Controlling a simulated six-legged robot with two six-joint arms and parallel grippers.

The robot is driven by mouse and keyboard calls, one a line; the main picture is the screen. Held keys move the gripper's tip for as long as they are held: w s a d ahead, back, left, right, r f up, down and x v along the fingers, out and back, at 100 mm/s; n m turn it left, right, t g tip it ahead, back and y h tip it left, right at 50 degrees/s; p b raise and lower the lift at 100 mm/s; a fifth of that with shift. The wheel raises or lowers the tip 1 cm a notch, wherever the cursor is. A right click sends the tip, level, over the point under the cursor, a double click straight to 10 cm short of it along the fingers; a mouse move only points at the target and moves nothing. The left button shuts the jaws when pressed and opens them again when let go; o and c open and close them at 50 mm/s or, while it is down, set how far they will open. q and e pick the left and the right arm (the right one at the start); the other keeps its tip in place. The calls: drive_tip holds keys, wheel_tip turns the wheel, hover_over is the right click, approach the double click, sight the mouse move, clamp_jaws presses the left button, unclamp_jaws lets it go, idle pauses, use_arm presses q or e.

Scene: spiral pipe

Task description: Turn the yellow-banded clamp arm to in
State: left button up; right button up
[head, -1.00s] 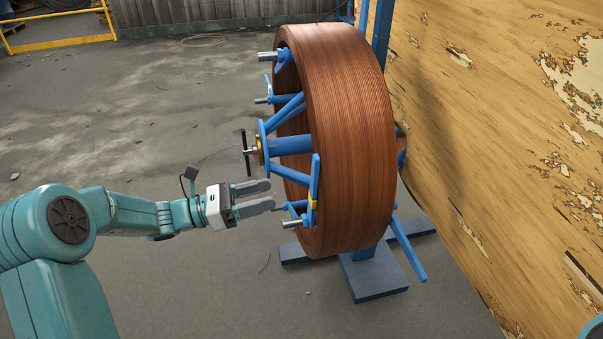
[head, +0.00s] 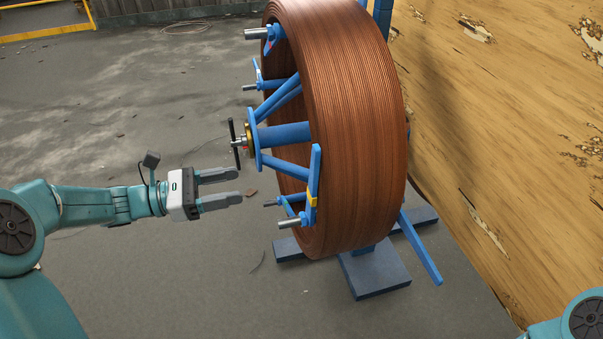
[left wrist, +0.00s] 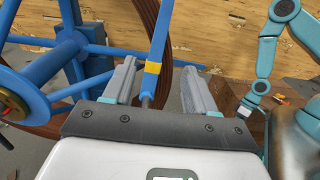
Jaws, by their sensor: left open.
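The yellow-banded clamp arm (head: 316,168) is a blue bar on the near lower side of the copper coil (head: 355,120). It stands nearly upright across the coil's edge, with a yellow band (head: 312,198) near its lower end. My left gripper (head: 240,185) is open and empty, left of the clamp arm and apart from it, fingers pointing at the coil. In the left wrist view the clamp arm (left wrist: 160,35) and its band (left wrist: 153,67) appear between the fingers, beyond them. My right gripper (left wrist: 248,107) shows small in the left wrist view; its jaws are unclear.
Blue spokes and a hub with a dark crossbar handle (head: 235,145) stand above my left gripper. A silver pin (head: 290,223) sticks out below the band. A blue stand foot (head: 375,275) and a peeling wooden wall (head: 480,130) lie to the right. The floor at left is open.

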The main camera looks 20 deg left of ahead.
sight(311, 171)
use_arm(q)
drive_tip(key=b+x, duration=0.2)
drive_tip(key=x, duration=1.3)
drive_tip(key=shift+w+d, duration=0.15)
drive_tip(key=shift+d, duration=0.1)
use_arm(e)
wheel_tip(311, 171, down, 3)
drive_tip(key=shift+s+d+r, duration=0.1)
drive_tip(key=shift+s+r, duration=0.05)
drive_tip(key=shift+r, duration=0.05)
